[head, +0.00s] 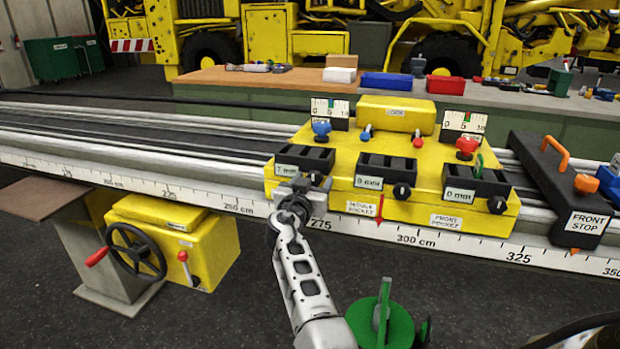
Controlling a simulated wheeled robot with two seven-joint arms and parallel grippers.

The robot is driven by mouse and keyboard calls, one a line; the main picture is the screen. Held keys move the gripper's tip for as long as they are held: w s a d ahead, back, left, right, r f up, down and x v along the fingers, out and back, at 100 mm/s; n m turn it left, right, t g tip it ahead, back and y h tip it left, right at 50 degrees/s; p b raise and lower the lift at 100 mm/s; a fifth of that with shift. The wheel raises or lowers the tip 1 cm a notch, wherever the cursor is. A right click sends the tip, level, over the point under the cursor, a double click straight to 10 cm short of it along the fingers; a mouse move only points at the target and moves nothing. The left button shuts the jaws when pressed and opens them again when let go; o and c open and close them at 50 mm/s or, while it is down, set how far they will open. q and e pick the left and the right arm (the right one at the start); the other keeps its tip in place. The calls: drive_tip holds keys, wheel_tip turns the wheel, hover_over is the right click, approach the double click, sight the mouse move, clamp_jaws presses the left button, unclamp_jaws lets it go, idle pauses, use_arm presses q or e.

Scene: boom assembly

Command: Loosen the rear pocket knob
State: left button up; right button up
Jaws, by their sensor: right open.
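The yellow carriage (345,145) sits on the rail and carries three black pocket blocks. The left block (310,158), marked 7 mm, is the rear one, since the other two carry middle and front pocket labels. My right gripper (303,184) is open at the front face of this block, by its lower right corner. The gripper largely hides the rear pocket knob, and I cannot tell whether the fingers touch it. The matching black knobs of the middle pocket (401,191) and front pocket (497,205) are in plain sight. My left gripper is not in view.
Blue and red knobs (466,146) stand behind the blocks, below two dial plates. The black front stop (565,190) with an orange handle is on the right. A yellow box with a handwheel (136,251) hangs below the rail at left. A green object (382,322) is at the bottom.

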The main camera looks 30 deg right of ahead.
drive_tip(key=c, duration=1)
